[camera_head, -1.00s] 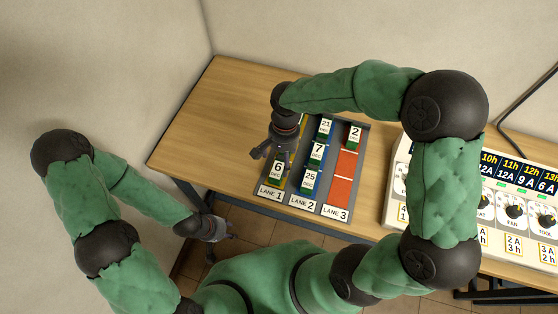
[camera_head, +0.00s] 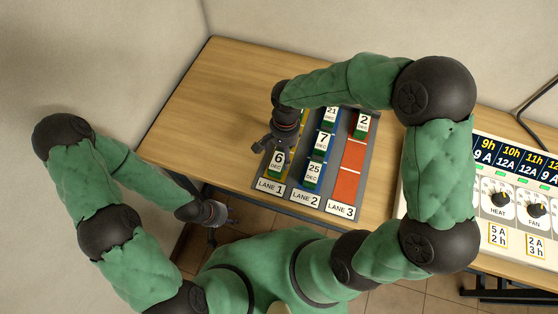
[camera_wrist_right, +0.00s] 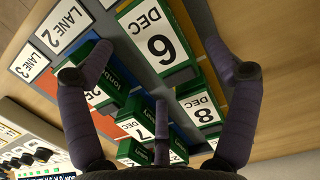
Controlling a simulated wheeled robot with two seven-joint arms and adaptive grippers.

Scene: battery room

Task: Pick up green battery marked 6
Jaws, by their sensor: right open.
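The green battery marked 6 (camera_head: 278,162) has a white "6 DEC" label and stands at the front of lane 1 in the rack. It also shows in the right wrist view (camera_wrist_right: 158,42), label upside down. My right gripper (camera_head: 274,147) is open and empty above lane 1, close over this battery. In the right wrist view its dark fingers (camera_wrist_right: 160,75) are spread to either side of the battery; I cannot tell whether any finger touches it. My left gripper (camera_head: 222,229) hangs off the table's front edge at left, its fingers apart and empty.
A battery marked 8 (camera_wrist_right: 204,108) sits behind 6 in lane 1. Lane 2 holds batteries marked 25 (camera_head: 314,172), 7 (camera_head: 322,142) and 21 (camera_head: 331,114). A battery marked 2 (camera_head: 363,122) is in lane 3. A control panel (camera_head: 515,205) stands at right. The table's left side is clear.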

